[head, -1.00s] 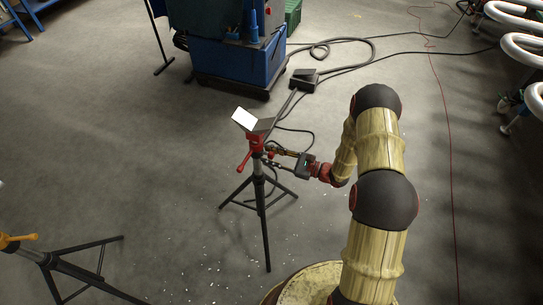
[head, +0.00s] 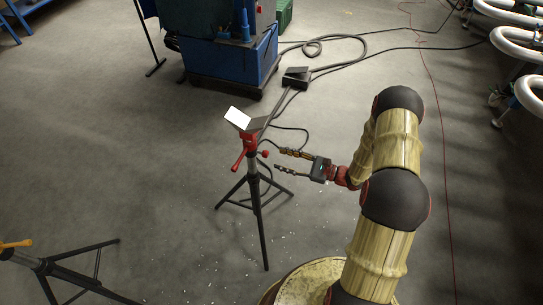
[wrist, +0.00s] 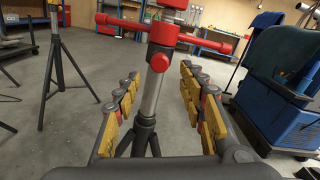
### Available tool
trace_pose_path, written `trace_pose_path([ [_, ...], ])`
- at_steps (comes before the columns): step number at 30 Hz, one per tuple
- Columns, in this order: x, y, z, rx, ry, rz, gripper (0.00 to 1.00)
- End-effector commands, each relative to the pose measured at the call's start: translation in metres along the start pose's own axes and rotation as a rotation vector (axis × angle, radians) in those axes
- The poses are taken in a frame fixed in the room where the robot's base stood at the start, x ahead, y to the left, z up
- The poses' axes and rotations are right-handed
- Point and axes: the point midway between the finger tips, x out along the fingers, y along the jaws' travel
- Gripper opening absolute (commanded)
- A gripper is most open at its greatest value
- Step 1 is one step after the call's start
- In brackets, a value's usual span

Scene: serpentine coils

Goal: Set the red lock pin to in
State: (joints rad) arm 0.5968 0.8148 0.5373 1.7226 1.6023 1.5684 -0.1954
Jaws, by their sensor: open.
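A tripod stand (head: 255,190) with a red collar (head: 249,143) and a tilted V-shaped top plate (head: 245,121) stands in the middle of the head view. A red knob, which looks like the lock pin (head: 265,154), sticks out to the right of the collar. My gripper (head: 279,159) is open and empty just right of the knob, apart from it. In the wrist view the round red knob (wrist: 160,62) faces the camera, beyond and between my open fingers (wrist: 158,76). How deep the pin sits I cannot tell. A red handle (wrist: 118,22) lies left of the collar.
A second tripod with a yellow handle (head: 16,244) stands at lower left. Black cables (head: 345,65) and a black pedal box (head: 295,77) lie on the floor. White coils (head: 515,45) are at right.

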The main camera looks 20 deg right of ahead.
Motion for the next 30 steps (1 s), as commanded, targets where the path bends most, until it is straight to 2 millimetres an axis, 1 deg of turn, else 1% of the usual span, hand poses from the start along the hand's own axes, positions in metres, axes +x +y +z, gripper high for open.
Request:
trace_pose_path([
  [1, -0.010, -0.001, 0.000, 0.000, 0.001, -0.004, 0.41],
  [3, -0.021, -0.001, 0.000, -0.001, 0.000, -0.003, 0.41],
  [6, -0.032, -0.001, 0.000, 0.000, 0.000, -0.002, 0.41],
  [9, -0.038, 0.000, 0.000, 0.000, -0.001, -0.001, 0.41],
  [13, -0.041, 0.000, 0.000, 0.000, -0.001, 0.001, 0.41],
  [27, -0.041, 0.000, 0.000, 0.002, -0.001, 0.001, 0.41],
  [29, -0.041, 0.001, -0.003, 0.011, 0.010, 0.003, 0.41],
  [30, -0.041, 0.004, -0.006, 0.018, 0.024, 0.017, 0.41],
])
